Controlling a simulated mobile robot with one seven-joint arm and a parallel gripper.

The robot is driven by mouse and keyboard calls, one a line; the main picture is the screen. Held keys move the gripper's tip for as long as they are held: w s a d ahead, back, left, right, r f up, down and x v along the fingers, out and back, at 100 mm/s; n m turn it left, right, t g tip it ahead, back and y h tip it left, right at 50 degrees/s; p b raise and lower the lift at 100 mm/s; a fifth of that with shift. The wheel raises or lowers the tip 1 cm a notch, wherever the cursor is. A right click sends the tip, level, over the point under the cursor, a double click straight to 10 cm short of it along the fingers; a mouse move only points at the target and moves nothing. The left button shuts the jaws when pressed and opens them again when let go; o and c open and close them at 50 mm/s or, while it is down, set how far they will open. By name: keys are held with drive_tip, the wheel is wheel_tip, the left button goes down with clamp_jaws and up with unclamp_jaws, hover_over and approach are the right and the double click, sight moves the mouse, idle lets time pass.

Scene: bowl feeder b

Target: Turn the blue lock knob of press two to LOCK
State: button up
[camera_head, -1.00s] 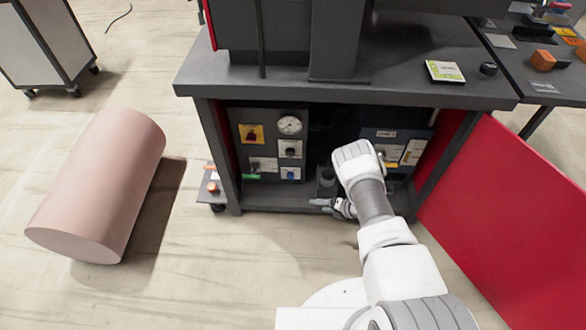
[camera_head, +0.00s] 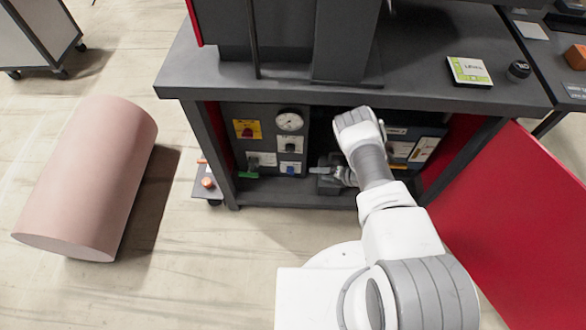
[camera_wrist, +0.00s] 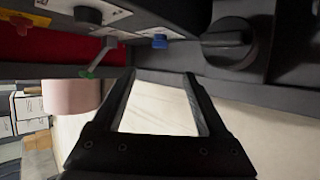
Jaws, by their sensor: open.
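The blue lock knob (camera_head: 290,169) sits on a white label low on the grey control panel (camera_head: 273,119) inside the press cabinet. In the wrist view the blue knob (camera_wrist: 160,41) shows above the open fingers, apart from them. The lettering of its label is too small to read. My gripper (camera_head: 312,170) is just right of the knob in the head view, low in the cabinet and pointing left. In the wrist view my gripper (camera_wrist: 158,76) is open with nothing between its fingers.
A black selector knob (camera_head: 290,147), a gauge (camera_head: 289,121), a red knob on yellow (camera_head: 247,130) and a green-tipped lever (camera_head: 247,175) share the panel. A large black knob-like part (camera_wrist: 231,43) is close to my right finger. A red door (camera_head: 520,215) stands open at right.

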sight(291, 172)
drive_tip(key=b+x, duration=0.7)
drive_tip(key=x, duration=0.8)
drive_tip(key=shift+a+f+b, duration=0.1)
drive_tip(key=shift+f+b, duration=0.2)
drive_tip(key=shift+f, duration=0.05)
drive_tip(key=shift+w+a+f+b, duration=0.35)
drive_tip(key=shift+w+a, duration=0.1)
drive_tip(key=shift+a, duration=0.1)
